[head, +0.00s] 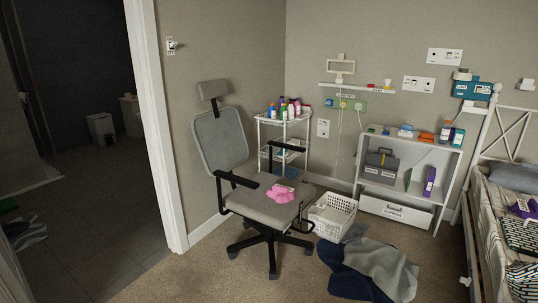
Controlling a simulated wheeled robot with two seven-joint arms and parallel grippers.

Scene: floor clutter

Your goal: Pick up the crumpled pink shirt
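The crumpled pink shirt is a small bright pink bundle (280,193) on the grey seat of an office chair (258,210). It lies toward the right side of the seat, near the right armrest. The chair has a mesh back, a headrest and two black armrests, and stands on a wheeled base in the middle of the view. Neither of my grippers shows in the head view.
A white laundry basket (333,216) stands right of the chair. Dark blue and grey cloths (375,265) lie on the carpet in front of it. A trolley (284,150), a low shelf (405,175) and a bed (490,230) stand behind and right. Carpet left of the chair is clear.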

